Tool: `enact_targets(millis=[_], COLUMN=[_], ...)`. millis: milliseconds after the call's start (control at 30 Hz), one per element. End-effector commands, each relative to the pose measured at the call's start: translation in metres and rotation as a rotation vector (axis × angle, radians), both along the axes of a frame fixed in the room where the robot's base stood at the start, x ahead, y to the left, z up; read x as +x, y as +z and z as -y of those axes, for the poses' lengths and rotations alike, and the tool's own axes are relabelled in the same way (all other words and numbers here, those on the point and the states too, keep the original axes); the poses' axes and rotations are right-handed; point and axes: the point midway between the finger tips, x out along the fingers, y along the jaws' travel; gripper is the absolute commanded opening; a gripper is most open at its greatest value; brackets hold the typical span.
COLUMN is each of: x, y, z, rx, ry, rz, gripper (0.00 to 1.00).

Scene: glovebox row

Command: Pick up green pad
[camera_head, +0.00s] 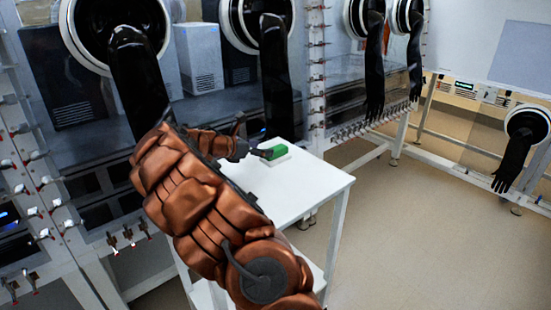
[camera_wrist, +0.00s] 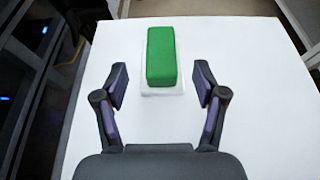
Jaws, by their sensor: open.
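The green pad (camera_wrist: 161,56) is a small oblong block. In the wrist view it lies on a thin white base (camera_wrist: 163,90) on the white table, with its long side pointing away from me. My gripper (camera_wrist: 161,84) is open, one finger to each side of the pad's near end, with gaps and nothing held. In the head view the green pad (camera_head: 275,151) is on the white base (camera_head: 281,160) near the table's far part.
The white table (camera_head: 318,178) is otherwise bare around the pad. Glovebox fronts with black gloves (camera_head: 276,85) hang close behind and left of the table. Another glove (camera_head: 512,160) hangs at the far right. Open floor (camera_head: 420,235) lies right of the table.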

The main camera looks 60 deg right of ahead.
Motion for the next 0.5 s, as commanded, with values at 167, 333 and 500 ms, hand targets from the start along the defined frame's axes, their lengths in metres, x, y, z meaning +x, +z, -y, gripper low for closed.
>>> enact_targets(millis=[167,333,500], x=[-0.005,-0.008,-0.015], y=[-0.006,-0.010,-0.017], z=[0.016,0.026,0.045], rx=[0.001,0.001,0.003], ry=[-0.002,-0.002,-0.005], rz=[0.002,0.003,0.002], gripper=[0.71,0.71,0.71])
